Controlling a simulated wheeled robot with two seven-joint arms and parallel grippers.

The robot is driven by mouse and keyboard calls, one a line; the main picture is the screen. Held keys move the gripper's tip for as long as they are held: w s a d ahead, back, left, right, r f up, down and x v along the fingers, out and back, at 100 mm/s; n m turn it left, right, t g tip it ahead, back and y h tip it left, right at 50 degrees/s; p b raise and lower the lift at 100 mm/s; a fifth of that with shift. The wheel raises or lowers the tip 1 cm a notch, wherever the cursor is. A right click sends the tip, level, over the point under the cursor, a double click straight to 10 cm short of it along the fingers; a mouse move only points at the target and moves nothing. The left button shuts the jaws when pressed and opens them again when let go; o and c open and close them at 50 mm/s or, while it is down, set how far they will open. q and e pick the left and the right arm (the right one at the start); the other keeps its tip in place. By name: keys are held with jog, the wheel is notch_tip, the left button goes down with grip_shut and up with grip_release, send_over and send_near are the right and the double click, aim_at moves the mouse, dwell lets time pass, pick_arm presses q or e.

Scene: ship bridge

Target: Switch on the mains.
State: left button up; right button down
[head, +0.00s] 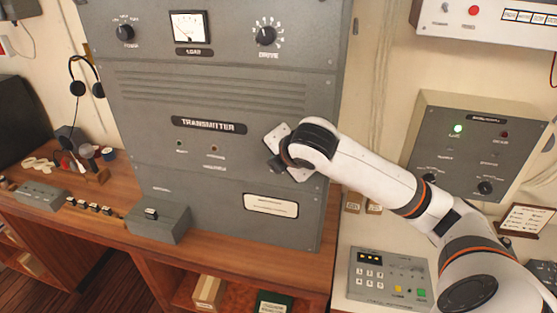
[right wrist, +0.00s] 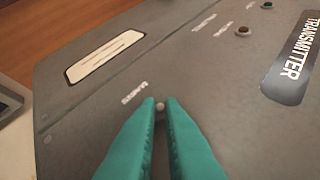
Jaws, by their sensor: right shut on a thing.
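The grey transmitter cabinet (head: 215,95) stands on the wooden desk, with its TRANSMITTER nameplate also in the right wrist view (right wrist: 294,62). In the head view my right wrist covers this spot, and the fingertips are hidden. My left gripper is not in view.
Two small lamps (head: 179,143) (head: 214,148) below the nameplate look unlit. A white plate (head: 270,205) is at the cabinet's lower right. A grey key box (head: 158,222) stands in front. A panel on the right wall (head: 470,150) has a lit green lamp (head: 458,128).

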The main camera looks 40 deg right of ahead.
jog(key=shift+f, duration=0.15)
jog(key=c, duration=1.8)
grip_release()
jog(key=shift+c, duration=0.2)
jog(key=shift+w, duration=0.2)
jog(key=b+v, duration=0.1)
jog(key=v, duration=1.1)
jog(key=shift+b, duration=0.3)
jog(key=shift+f, duration=0.1)
